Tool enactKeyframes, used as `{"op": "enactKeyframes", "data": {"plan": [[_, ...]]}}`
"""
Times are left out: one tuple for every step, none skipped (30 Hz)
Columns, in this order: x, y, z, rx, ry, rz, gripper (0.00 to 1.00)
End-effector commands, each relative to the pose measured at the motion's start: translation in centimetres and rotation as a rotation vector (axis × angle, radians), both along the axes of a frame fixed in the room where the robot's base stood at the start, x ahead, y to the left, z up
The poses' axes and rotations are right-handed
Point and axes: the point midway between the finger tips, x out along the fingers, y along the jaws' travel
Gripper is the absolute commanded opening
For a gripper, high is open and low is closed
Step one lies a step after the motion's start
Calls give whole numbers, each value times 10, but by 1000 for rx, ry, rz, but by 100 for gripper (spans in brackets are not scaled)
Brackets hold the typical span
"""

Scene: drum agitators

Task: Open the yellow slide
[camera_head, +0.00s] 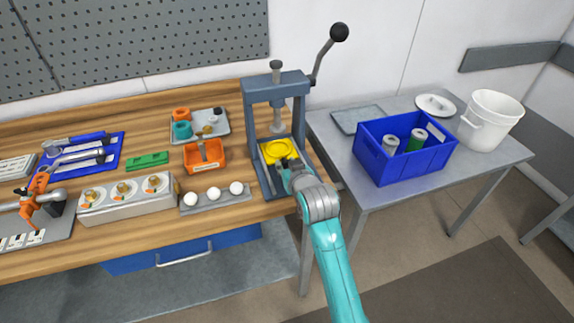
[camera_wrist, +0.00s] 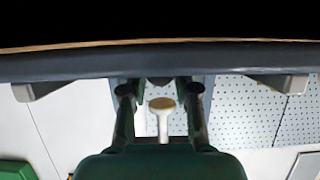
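The yellow slide (camera_head: 277,150) lies low in the grey press frame (camera_head: 276,90), under its ram. A dark round opening shows no detail in it. My gripper (camera_head: 284,164) is at the front edge of the slide, low between the frame's sides. In the wrist view my gripper (camera_wrist: 157,92) has its two fingers apart, with a gap between them. A grey bar (camera_wrist: 230,62) crosses just beyond the fingertips, and I cannot tell whether they touch it. The slide's yellow face does not show in the wrist view.
The press lever (camera_head: 325,55) rises at the right. Left of the press are an orange holder (camera_head: 206,157), a strip with white balls (camera_head: 217,199) and a grey tray (camera_head: 181,137). A blue crate (camera_head: 405,165) stands on the right-hand table (camera_head: 480,150).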

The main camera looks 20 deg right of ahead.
Motion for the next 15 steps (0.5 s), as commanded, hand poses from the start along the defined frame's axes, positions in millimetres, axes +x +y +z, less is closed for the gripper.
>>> {"op": "enactKeyframes", "data": {"plan": [[0,0,0,0,0,0,0],[0,0,0,0,0,0,0],[0,0,0,0,0,0,0],[0,0,0,0,0,0,0],[0,0,0,0,0,0,0],[0,0,0,0,0,0,0],[-2,0,0,0,0,0,0],[-3,0,0,0,0,0,0],[-7,0,-1,0,1,0,0],[-11,0,-2,0,2,0,0],[-16,0,-2,0,1,0,0],[-23,0,-2,0,1,0,0],[-29,0,-2,0,1,0,0],[-36,0,-2,0,2,0,0],[-45,0,-2,0,2,0,0]]}}
